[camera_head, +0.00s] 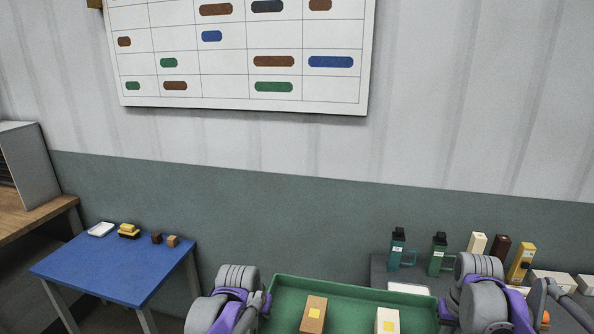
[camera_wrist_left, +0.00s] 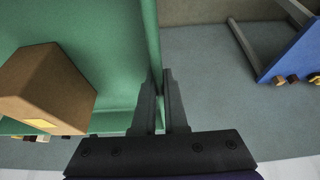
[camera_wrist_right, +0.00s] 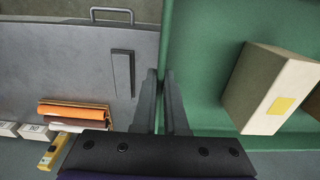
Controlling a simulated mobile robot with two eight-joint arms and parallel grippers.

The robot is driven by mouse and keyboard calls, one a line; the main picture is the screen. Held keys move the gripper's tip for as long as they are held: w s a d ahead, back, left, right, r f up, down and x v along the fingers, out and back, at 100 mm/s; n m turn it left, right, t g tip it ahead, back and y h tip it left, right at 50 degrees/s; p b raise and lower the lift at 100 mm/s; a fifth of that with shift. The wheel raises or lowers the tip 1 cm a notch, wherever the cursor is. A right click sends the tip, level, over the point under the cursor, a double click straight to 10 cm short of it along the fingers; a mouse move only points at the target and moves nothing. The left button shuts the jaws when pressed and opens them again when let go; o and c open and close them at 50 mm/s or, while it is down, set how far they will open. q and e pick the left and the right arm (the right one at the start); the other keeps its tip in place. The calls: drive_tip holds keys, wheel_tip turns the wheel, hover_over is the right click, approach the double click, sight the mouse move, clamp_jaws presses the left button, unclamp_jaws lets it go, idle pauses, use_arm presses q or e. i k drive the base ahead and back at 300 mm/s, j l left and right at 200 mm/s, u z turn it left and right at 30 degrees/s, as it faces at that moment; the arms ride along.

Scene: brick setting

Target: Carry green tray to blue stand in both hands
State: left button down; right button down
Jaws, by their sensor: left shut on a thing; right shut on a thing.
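The green tray (camera_head: 350,289) is at the bottom of the head view, its near part cut off. A brown box (camera_head: 313,314) and a cream box (camera_head: 387,321), each with a yellow label, stand in it. My left gripper (camera_wrist_left: 163,88) is shut on the tray's left wall. My right gripper (camera_wrist_right: 160,90) is shut on its opposite wall. The blue stand (camera_head: 105,266) is a low blue table at the left of the head view, apart from the tray. Its edge also shows in the left wrist view (camera_wrist_left: 296,48).
The blue stand holds a white dish (camera_head: 101,229), a yellow item (camera_head: 129,231) and two small brown blocks at its back; its front is bare. A grey table (camera_head: 379,272) at right carries flasks and cartons. A wooden desk (camera_head: 35,218) stands far left.

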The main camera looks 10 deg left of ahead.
sight(104, 265)
drive_tip(key=j, duration=4.25)
